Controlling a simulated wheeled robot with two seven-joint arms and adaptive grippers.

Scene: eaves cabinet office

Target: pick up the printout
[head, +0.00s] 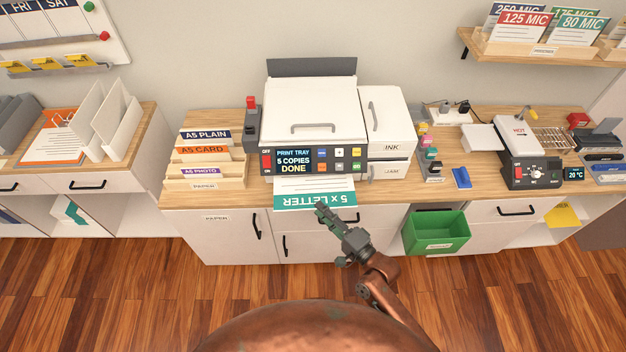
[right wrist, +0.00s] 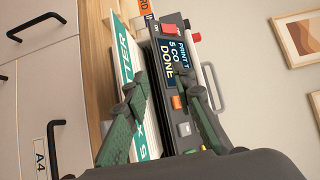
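The printout (head: 300,201) is a white sheet with a teal band reading "5 x LETTER", upside down in the head view. It sticks out from the front of the white printer (head: 315,115), whose screen reads "PRINT TRAY 5 COPIES DONE". My right gripper (head: 322,209) is at the sheet's front edge, over part of its lettering. In the right wrist view the printout (right wrist: 124,62) lies behind one finger, and the gripper's (right wrist: 160,88) two fingers stand apart. I cannot tell whether a finger touches the sheet. My left gripper is not in view.
A paper rack (head: 208,165) stands left of the printer. A green bin (head: 437,232) sits below the counter at right. A laminator (head: 530,155) and a blue item (head: 462,177) are on the counter's right side. Cabinet handles (head: 257,226) project below the printer.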

